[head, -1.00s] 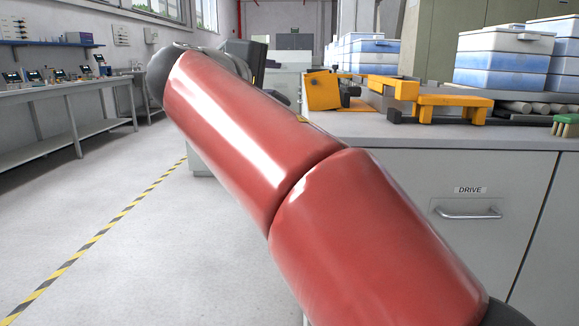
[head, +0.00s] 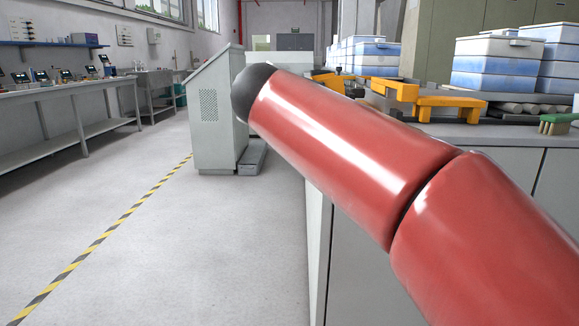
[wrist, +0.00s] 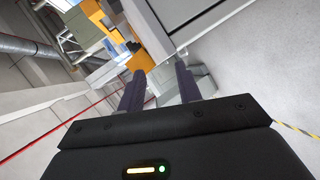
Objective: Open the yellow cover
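I cannot tell for certain which one is the yellow cover. In the wrist view, a yellow part (wrist: 139,61) shows beyond the fingers, with more yellow (wrist: 97,12) farther up. My gripper (wrist: 160,85) is open, its two dark fingers apart with nothing between them. It is apart from the yellow parts. My gripper is not visible in the head view.
The grey counter (head: 500,132) fills the right side. Blue-and-white boxes (head: 497,65) and a green brush (head: 556,123) stand on it. A grey console (head: 215,115) stands beyond my arm. The floor at left is clear, with a striped line (head: 100,237).

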